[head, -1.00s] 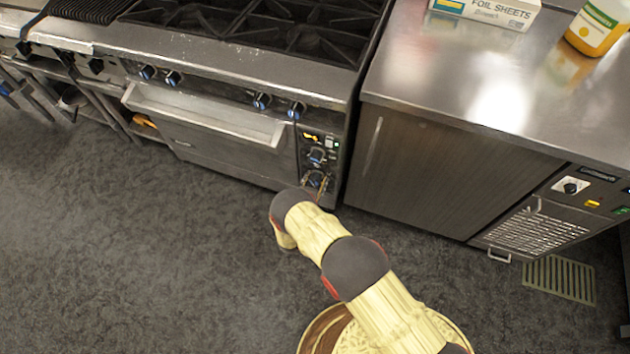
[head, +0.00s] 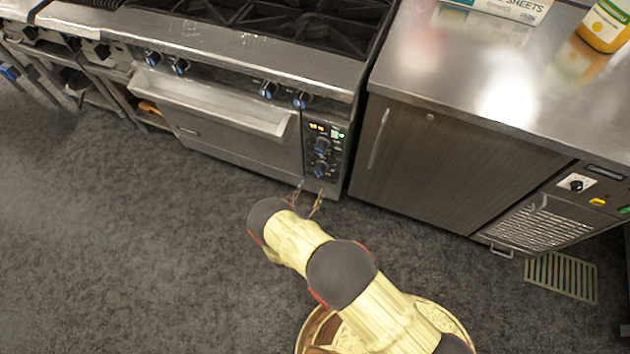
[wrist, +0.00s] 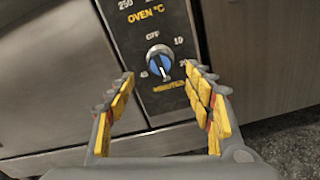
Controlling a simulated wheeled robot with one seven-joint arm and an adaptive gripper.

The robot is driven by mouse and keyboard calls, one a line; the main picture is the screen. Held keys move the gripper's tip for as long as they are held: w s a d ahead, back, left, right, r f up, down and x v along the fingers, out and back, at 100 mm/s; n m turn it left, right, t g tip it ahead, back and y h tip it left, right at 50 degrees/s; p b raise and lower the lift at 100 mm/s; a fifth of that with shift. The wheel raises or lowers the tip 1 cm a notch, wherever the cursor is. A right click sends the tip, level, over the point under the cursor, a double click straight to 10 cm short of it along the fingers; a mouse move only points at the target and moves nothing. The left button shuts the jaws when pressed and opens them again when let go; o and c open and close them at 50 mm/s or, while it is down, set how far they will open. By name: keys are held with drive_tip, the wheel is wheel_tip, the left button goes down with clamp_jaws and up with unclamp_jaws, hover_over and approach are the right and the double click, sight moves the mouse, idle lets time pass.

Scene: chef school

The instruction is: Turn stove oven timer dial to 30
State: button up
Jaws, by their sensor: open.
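The oven timer dial (wrist: 160,61) is a round knob with a blue and white face on the oven's black control panel (wrist: 150,28). OFF is above it, 10 at upper right, 45 at lower left and a yellow MINUTES label below. Its white line seems to point downward, slightly right; the number there is too small to read. The dial also shows in the head view (head: 320,169). My gripper (wrist: 164,92) is open and empty, its yellow-padded fingers spread below and to either side of the dial in the wrist view. In the head view my gripper (head: 308,199) is apart from the panel.
The oven temperature dial (head: 322,145) sits just above, under a lit display (head: 318,127). The oven door with its wide handle (head: 215,104) is to the left. A steel-topped cabinet (head: 455,165) stands close on the right. The grey floor in front is clear.

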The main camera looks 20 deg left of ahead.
sight(318, 174)
drive_tip(key=shift+s, duration=1.05)
drive_tip(key=shift+n, duration=0.6)
drive_tip(key=shift+w+d+f+b, duration=0.1)
drive_tip(key=shift+w+b, duration=0.25)
drive_tip(key=shift+w, duration=1.55)
drive_tip(key=shift+w+d+r+b, duration=0.15)
drive_tip(key=shift+w+b, duration=0.15)
drive_tip(key=shift+w, duration=1.55)
drive_tip(key=shift+w+d+f+b, duration=0.15)
drive_tip(key=shift+w+b, duration=0.2)
drive_tip(key=shift+w, duration=1.55)
drive_tip(key=shift+c, duration=1.1)
